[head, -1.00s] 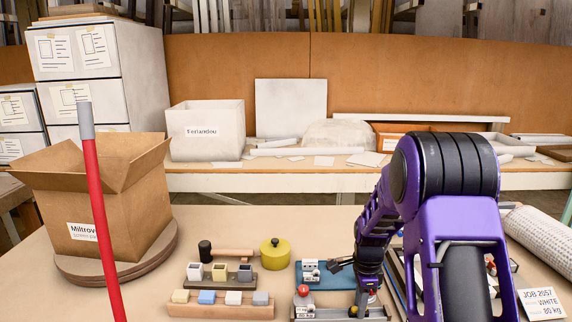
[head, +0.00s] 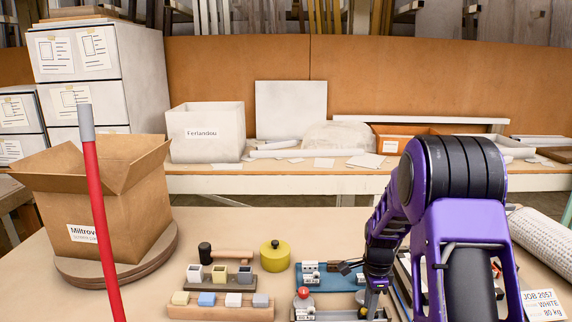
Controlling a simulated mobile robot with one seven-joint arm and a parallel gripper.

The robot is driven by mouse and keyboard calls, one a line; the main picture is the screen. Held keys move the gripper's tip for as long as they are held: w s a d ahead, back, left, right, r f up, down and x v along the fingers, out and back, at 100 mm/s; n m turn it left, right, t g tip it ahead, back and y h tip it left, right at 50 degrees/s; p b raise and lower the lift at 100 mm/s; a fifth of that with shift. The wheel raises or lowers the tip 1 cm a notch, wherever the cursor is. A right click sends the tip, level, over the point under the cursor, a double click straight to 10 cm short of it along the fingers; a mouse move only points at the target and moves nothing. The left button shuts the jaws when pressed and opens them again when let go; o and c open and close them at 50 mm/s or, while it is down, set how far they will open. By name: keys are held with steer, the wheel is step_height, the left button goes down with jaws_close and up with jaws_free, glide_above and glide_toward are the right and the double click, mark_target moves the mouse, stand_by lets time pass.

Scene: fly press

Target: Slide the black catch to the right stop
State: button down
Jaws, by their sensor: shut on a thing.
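The catch cannot be told apart from the dark fingers at this size. My purple arm hides the plate's right end, so the right stop does not show clearly.
A red knob (head: 303,292) stands at the plate's front left. A yellow round tin (head: 275,256), a mallet (head: 230,256) and racks of coloured blocks (head: 220,312) lie to the left. A cardboard box (head: 105,225) and a red pole (head: 103,225) are further left.

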steer(key=shift+d, duration=0.15)
steer(key=shift+d, duration=0.8)
steer(key=c, duration=0.6)
jaws_free()
steer(key=shift+c, duration=1.4)
steer(key=shift+r, duration=0.15)
steer(key=shift+r+p, duration=2.5)
steer(key=shift+r, duration=0.9)
